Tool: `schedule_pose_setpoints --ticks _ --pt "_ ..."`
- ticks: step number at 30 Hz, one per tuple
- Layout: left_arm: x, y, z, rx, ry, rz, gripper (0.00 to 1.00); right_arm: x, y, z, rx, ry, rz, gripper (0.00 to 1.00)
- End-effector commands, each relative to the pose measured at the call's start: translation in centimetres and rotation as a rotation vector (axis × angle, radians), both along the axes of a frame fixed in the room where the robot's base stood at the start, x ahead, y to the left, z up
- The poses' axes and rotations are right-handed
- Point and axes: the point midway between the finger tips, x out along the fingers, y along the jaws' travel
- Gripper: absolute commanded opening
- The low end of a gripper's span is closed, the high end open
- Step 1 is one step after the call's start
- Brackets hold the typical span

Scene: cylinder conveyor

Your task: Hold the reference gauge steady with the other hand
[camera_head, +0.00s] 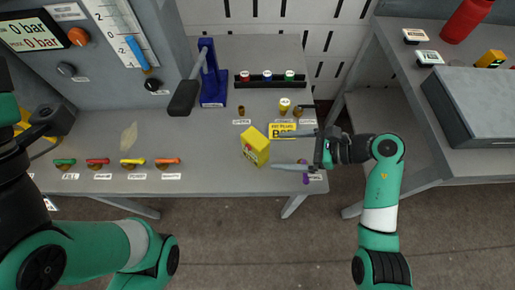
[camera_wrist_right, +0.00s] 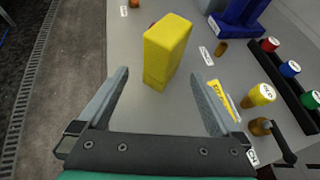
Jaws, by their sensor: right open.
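A yellow box (camera_head: 255,146) with a printed face stands upright near the front right of the grey bench. I cannot tell for sure that it is the reference gauge. My right gripper (camera_head: 277,150) is open, just right of the box, with its fingers pointing left toward it. In the right wrist view the yellow box (camera_wrist_right: 166,48) stands ahead, in line with the gap between the spread fingers (camera_wrist_right: 160,75). The fingers do not appear to touch it. My left arm shows at the lower left, but its gripper is not visible.
A blue stand (camera_head: 212,85) with a dark-ended lever and a rack (camera_head: 270,78) of coloured caps stand behind. A yellow-topped cylinder (camera_head: 284,105) and yellow sign (camera_head: 281,130) are close to the gripper. Several coloured handles line the left front. The bench middle is mostly clear.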

Motion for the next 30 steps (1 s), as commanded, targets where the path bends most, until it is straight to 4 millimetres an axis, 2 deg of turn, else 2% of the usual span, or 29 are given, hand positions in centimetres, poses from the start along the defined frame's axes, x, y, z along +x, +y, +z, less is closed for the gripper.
schedule_pose_setpoints --ticks 1,4,11,14,23,30 --pt "0.0 0.0 -0.3 0.0 0.0 0.0 0.5 -0.1 -0.7 -1.1 0.006 0.023 -0.017 1.0" --pt "0.0 0.0 -0.5 0.0 0.0 0.0 0.5 -0.1 -1.6 -1.5 0.008 0.028 -0.037 1.0" --pt "0.0 0.0 -0.8 0.0 0.0 0.0 0.5 0.1 -1.4 -1.7 0.01 0.025 -0.039 1.0" --pt "0.0 0.0 -1.5 0.0 0.0 0.0 0.5 0.3 -0.6 -2.3 0.011 0.025 -0.036 1.0" --pt "0.0 0.0 -5.0 0.0 0.0 0.0 0.5 1.6 3.6 -4.9 0.011 0.022 -0.036 1.0" --pt "0.0 0.0 -5.9 0.0 0.0 0.0 0.5 2.4 6.1 -5.9 0.011 0.024 -0.038 1.0"
